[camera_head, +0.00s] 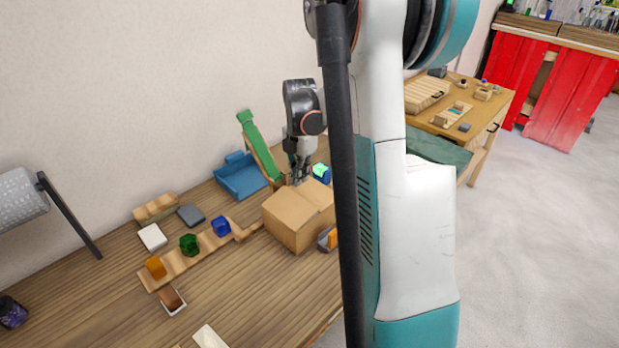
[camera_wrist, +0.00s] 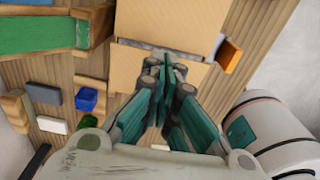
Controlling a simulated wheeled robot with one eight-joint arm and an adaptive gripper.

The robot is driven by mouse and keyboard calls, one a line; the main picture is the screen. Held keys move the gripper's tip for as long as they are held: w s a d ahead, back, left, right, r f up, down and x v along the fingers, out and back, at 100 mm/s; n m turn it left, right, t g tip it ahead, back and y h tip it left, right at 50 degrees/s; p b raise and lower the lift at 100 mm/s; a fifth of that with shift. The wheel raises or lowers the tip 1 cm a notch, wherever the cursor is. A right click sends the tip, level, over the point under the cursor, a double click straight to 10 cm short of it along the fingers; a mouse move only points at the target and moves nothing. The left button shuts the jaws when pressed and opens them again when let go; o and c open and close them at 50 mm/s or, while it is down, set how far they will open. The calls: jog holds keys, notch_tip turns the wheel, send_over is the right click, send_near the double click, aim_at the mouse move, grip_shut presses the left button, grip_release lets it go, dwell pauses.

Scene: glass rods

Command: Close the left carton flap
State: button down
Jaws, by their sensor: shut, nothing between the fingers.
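The brown carton (camera_head: 288,231) stands on the wooden table, partly hidden at its right by my arm. Its left flap (camera_head: 287,206) lies about flat over the top in the head view. In the wrist view the left flap (camera_wrist: 128,72) is the lower panel and the other flap (camera_wrist: 170,22) is the upper one. A narrow grey gap shows between them. My gripper (camera_head: 300,180) is shut and empty, pointing down at the carton's far side. In the wrist view its fingertips (camera_wrist: 166,68) overlap the flaps; I cannot tell whether they touch.
A green ramp (camera_head: 258,148) and a blue tray (camera_head: 240,180) stand behind the carton. A wooden strip (camera_head: 195,258) with coloured blocks lies to the left. A green-and-blue block (camera_head: 321,173) sits behind the carton. An orange item (camera_wrist: 231,56) is close to its side.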

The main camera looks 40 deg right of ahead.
jog(key=d+r, duration=0.4)
jog(key=d, duration=0.5)
jog(key=h, duration=0.2)
send_near(298, 200)
jog(key=f+b, duration=0.2)
jog(key=f, duration=0.1)
jog(key=f+b, duration=0.2)
jog(key=f, duration=0.2)
jog(key=shift+d+b, duration=0.25)
jog(key=shift+b, duration=0.05)
jog(key=shift+d+f+y, duration=0.25)
jog(key=shift+f+y, duration=0.05)
jog(key=shift+f, duration=0.05)
jog(key=shift+d+f+b, duration=0.25)
jog(key=shift+f+b, duration=0.25)
jog(key=shift+f, duration=0.05)
jog(key=shift+r, duration=0.2)
